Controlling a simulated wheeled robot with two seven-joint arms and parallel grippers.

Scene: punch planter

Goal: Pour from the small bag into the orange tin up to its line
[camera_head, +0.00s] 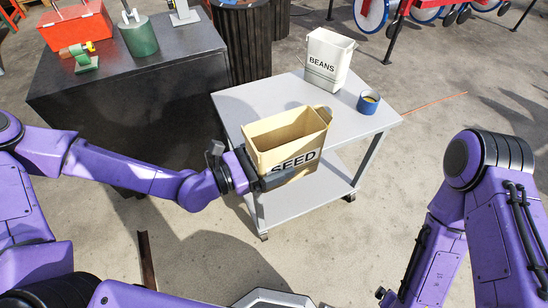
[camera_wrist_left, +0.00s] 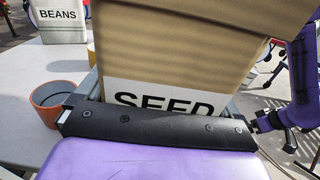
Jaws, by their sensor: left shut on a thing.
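My left gripper (camera_head: 254,174) is shut on the tan open-topped bag (camera_head: 293,151) marked SEED. The bag is roughly upright at the near side of the grey table; its inner walls show but its contents do not. The orange tin (camera_wrist_left: 50,103) stands on the table to the left of the bag in that view. The tin's line and inside level cannot be made out. In the head view the tin is not visible.
A pale bag marked BEANS (camera_head: 328,57) and a blue tin (camera_head: 369,101) stand at the far part of the grey table (camera_head: 235,104). A black cabinet (camera_head: 130,90) on the left carries a red box (camera_head: 75,27), a green cylinder (camera_head: 139,37) and a tape dispenser (camera_head: 83,57).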

